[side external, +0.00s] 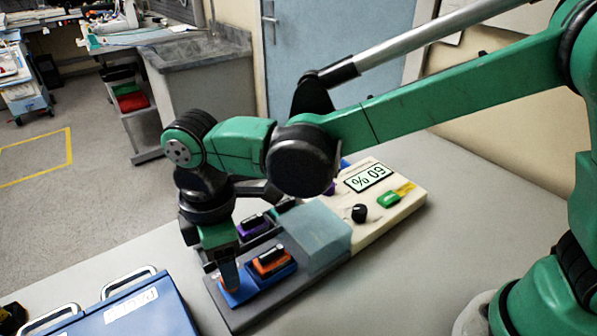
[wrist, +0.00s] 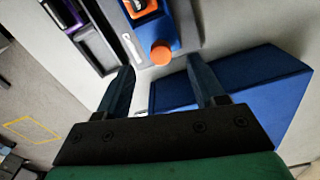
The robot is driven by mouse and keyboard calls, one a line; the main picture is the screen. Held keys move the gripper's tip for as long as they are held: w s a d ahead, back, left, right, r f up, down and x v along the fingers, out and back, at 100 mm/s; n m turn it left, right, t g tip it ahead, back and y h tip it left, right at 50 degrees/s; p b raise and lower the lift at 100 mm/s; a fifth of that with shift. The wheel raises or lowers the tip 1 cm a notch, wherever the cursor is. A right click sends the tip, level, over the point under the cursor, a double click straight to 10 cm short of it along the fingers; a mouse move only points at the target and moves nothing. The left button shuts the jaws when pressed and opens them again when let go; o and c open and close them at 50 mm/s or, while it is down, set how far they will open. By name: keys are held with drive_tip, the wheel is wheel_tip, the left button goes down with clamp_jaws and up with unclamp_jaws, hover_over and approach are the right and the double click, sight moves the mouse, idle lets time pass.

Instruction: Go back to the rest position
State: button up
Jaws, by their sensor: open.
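My gripper (side external: 228,268) points down over the front end of the infusion pump (side external: 330,236) in the side view. In the wrist view its two fingers (wrist: 163,80) are spread apart with nothing held between them. A round orange knob (wrist: 161,54) on a blue part of the pump lies just beyond the fingertips. I cannot tell whether a finger touches the pump. An orange and black module (side external: 270,262) sits in a blue holder, with a purple and black one (side external: 255,225) behind it.
A blue case (side external: 145,312) with metal handles stands on the grey table (side external: 470,220) at the front left; its blue surface also shows in the wrist view (wrist: 255,90). The table right of the pump is clear. A grey counter (side external: 205,85) stands behind.

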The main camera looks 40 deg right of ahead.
drive_tip(key=shift+r, duration=0.9)
drive_tip(key=d+r+m+t, duration=0.1)
drive_tip(key=d+m, duration=0.1)
drive_tip(key=d, duration=0.2)
drive_tip(key=d+r+m+t, duration=0.1)
drive_tip(key=d+r+m, duration=0.1)
drive_tip(key=d, duration=0.2)
drive_tip(key=w+d+r+m+y, duration=0.1)
drive_tip(key=d+m, duration=0.2)
drive_tip(key=d, duration=0.1)
drive_tip(key=shift+r+t, duration=0.2)
drive_tip(key=shift+t, duration=0.2)
drive_tip(key=s+d+m+t+h, duration=0.1)
drive_tip(key=s+d+m+t, duration=0.3)
drive_tip(key=d+m, duration=0.4)
drive_tip(key=shift+s+d+f+m, duration=0.15)
drive_tip(key=shift+d+f+m, duration=0.2)
drive_tip(key=shift+d, duration=1.65)
